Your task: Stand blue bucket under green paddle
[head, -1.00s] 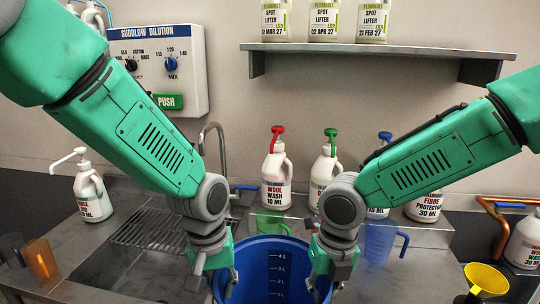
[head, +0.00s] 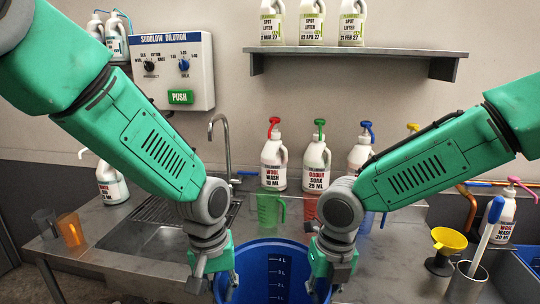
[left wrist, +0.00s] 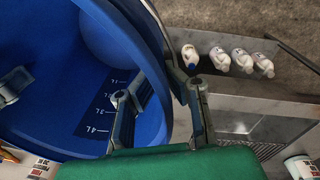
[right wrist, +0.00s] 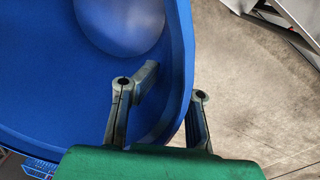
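The blue bucket (head: 262,262) is at the bottom middle of the head view, upright, its inner scale showing and its base out of view. My left gripper (head: 214,284) is shut on its left rim and my right gripper (head: 328,281) on its right rim. In the left wrist view the bucket wall (left wrist: 62,60) passes between the fingers. The right wrist view shows the same of the wall (right wrist: 181,60) there. The green PUSH paddle (head: 180,97) is on the white dilution panel (head: 152,49), up and left of the bucket. Nothing stands directly below the paddle except the counter area behind my left arm.
A tap (head: 225,145) and sink (head: 155,243) lie left of the bucket. Pump bottles (head: 273,165), a green jug (head: 268,209) and a red jug (head: 309,206) stand behind it. A yellow funnel (head: 449,239) stands right. Orange (head: 70,230) and grey cups are far left.

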